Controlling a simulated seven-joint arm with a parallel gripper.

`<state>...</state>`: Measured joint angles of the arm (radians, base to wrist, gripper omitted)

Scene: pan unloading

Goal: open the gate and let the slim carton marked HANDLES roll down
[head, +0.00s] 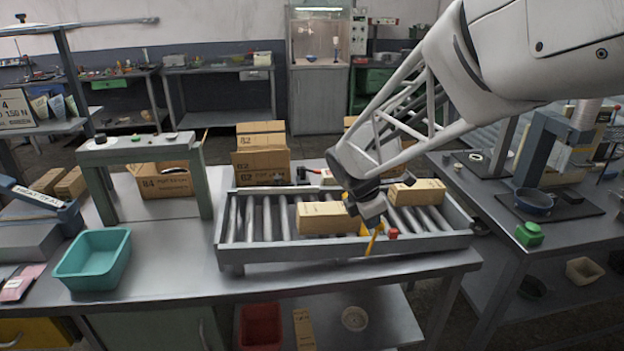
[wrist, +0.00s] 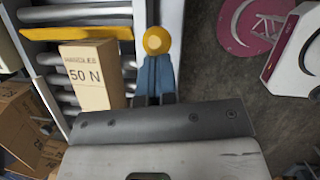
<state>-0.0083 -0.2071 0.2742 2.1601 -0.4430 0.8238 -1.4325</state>
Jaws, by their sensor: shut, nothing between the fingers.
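The slim carton marked HANDLES and 50 N (wrist: 92,75) lies by the yellow gate bar (wrist: 75,33) that crosses the rollers in the wrist view. In the head view this carton (head: 325,218) sits on the roller conveyor, just left of the gate. A yellow handle (head: 374,240) stands at the conveyor's front rail; its round knob (wrist: 156,40) shows in the wrist view. My gripper (head: 372,218) is shut and empty above the front rail. Its blue fingers (wrist: 155,75) point at the knob; whether they touch it I cannot tell. My gripper hides part of the gate in the head view.
A second carton (head: 417,192) sits on the rollers right of the gate. A red knob (head: 393,233) is on the front rail beside the handle. Cardboard boxes (head: 261,155) stand behind the conveyor. A teal bin (head: 93,259) is at the table's left. Rollers left of the carton are bare.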

